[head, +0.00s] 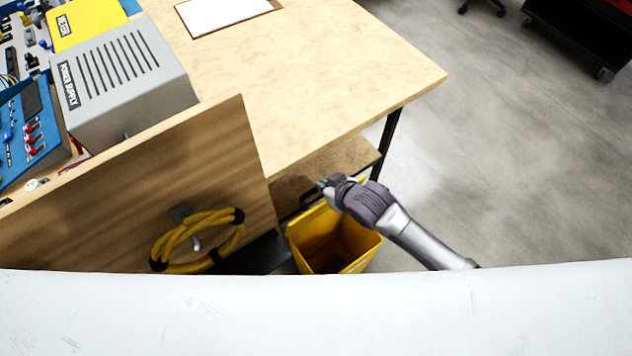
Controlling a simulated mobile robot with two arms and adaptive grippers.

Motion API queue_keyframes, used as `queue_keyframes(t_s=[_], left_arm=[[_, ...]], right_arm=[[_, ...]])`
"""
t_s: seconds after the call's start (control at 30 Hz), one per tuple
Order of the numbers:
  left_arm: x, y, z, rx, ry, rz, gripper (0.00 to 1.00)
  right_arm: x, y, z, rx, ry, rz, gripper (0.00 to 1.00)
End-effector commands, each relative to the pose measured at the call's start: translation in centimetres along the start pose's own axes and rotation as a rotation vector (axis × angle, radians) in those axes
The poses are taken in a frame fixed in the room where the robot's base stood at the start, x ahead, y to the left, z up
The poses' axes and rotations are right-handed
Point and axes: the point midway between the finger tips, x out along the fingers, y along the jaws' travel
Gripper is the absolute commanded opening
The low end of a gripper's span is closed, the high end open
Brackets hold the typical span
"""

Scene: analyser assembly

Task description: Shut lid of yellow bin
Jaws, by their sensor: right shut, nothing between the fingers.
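The yellow bin (331,238) stands on the floor beside the wooden bench, below the table's front edge. Its top is open and I see into its inside. My right gripper (328,187) is shut and empty, over the back rim of the bin near that dark edge. I cannot tell whether it touches it. My left gripper is not in view.
A coiled yellow cable (198,240) hangs on the wooden panel (130,200) left of the bin. The wooden table (320,60) with a grey power supply (122,80) is behind. A table leg (386,143) stands behind the bin.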

Motion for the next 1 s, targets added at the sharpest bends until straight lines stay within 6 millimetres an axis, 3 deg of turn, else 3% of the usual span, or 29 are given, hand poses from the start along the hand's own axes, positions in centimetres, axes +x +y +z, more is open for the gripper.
queue_keyframes(t_s=[0.1,0.33,1.0], left_arm=[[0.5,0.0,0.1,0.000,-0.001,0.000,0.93],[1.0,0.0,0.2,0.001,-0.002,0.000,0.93],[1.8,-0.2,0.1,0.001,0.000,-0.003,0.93]], right_arm=[[2.4,0.0,0.1,0.000,-0.001,0.001,0.00],[5.0,0.0,0.0,0.000,0.000,0.000,0.00],[6.2,0.7,-0.1,0.001,0.025,0.000,0.00]])
